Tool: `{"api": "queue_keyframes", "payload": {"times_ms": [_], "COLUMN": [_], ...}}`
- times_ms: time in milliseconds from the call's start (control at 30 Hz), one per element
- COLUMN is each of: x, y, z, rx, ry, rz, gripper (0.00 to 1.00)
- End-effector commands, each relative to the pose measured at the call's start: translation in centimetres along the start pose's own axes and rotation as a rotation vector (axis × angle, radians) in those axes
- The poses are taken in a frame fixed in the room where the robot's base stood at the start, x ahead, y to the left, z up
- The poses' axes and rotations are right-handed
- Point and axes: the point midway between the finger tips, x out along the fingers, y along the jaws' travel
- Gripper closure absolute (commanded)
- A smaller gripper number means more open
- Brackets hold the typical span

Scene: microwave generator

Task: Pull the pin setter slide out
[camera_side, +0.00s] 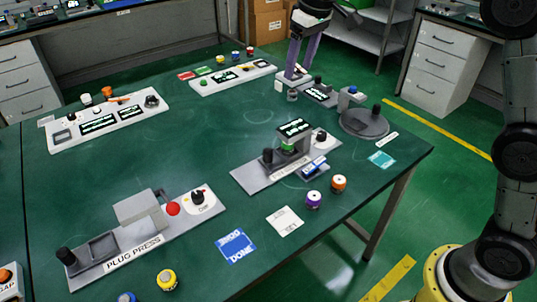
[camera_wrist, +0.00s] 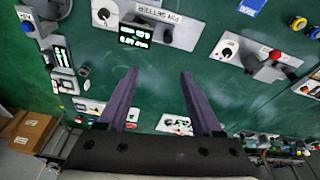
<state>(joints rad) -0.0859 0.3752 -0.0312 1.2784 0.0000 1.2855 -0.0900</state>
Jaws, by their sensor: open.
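The pin setter (camera_side: 250,178) is a grey plate station near the table's right front edge, with a raised block, a lit display and a white dial. A dark knob (camera_side: 267,155) stands on its left part, probably on the slide; the slide itself is hard to make out. In the wrist view, the PIN SETTER label (camera_wrist: 157,13) is at the top, with the display and dark knob (camera_wrist: 168,36) below it. My gripper (camera_side: 294,77) is open and empty, fingers pointing down, above the far right of the table, well away from the pin setter. Its purple fingers (camera_wrist: 159,72) show apart.
A plug press (camera_side: 135,254) stands front left. Control panels (camera_side: 110,122) line the back. A round dark turntable (camera_side: 364,122) is at right. Purple (camera_side: 313,199) and orange (camera_side: 339,183) capped cylinders stand before the pin setter. The table's middle is clear.

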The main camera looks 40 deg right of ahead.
Motion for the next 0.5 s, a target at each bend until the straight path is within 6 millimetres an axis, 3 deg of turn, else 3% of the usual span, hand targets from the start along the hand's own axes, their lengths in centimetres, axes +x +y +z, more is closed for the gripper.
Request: {"api": "queue_keyframes", "payload": {"times_ms": [33,100,300,400,500], "x": [2.4,5.3,13.3,16.1,17.6], "y": [-0.2,-0.6,-1.6,-2.0,-2.2], "z": [-1.3,-2.7,-4.4,-4.0,-3.6], "rx": [-0.008,-0.018,-0.037,-0.043,-0.047], "ry": [-0.031,-0.065,-0.155,-0.200,-0.227], "rz": [-0.004,-0.009,-0.020,-0.024,-0.026], "gripper": [0.33,0.33,0.33,0.33,0.33]}}
